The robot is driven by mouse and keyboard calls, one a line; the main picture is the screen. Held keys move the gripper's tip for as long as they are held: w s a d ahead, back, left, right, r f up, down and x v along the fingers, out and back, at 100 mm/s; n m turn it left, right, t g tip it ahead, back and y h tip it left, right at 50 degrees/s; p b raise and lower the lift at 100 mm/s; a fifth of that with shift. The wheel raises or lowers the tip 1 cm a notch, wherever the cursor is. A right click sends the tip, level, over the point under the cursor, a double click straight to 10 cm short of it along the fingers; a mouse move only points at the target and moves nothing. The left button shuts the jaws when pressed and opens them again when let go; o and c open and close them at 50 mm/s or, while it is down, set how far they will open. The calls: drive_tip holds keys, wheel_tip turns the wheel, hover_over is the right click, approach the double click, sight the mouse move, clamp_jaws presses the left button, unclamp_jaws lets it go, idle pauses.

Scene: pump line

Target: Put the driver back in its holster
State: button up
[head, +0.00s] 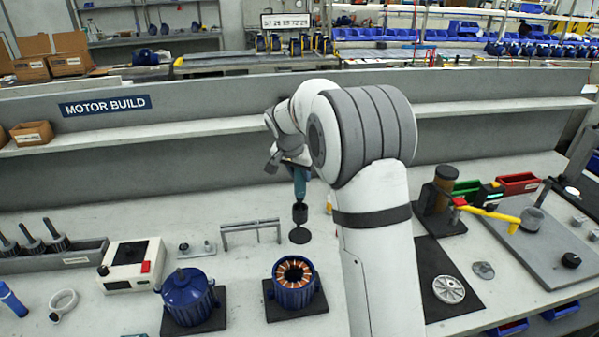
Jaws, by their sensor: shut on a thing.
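The driver (300,184) is a teal and dark tool hanging upright under my gripper (297,163) near the middle of the bench. My gripper is shut on its top, partly hidden by my own wrist. The holster (300,213) is a dark cup on a round foot, directly below the driver. The driver's lower end meets the holster's mouth in the picture. I cannot tell whether it is inside the cup or just above or in front of it.
A grey metal frame (250,231) stands left of the holster. A motor housing with copper windings (293,282) and a closed blue motor (187,296) stand in front. A white box with a red switch (133,265) is at left. A small yellow item (329,204) is just right of the holster.

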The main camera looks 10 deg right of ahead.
sight(299, 201)
drive_tip(key=shift+f+b, duration=3.85)
drive_tip(key=shift+f, duration=0.85)
drive_tip(key=o, duration=1.2)
drive_tip(key=shift+c, duration=0.2)
drive_tip(key=shift+o, duration=0.4)
drive_tip(key=shift+o, duration=0.8)
drive_tip(key=shift+r+p, duration=1.8)
drive_tip(key=shift+r, duration=1.25)
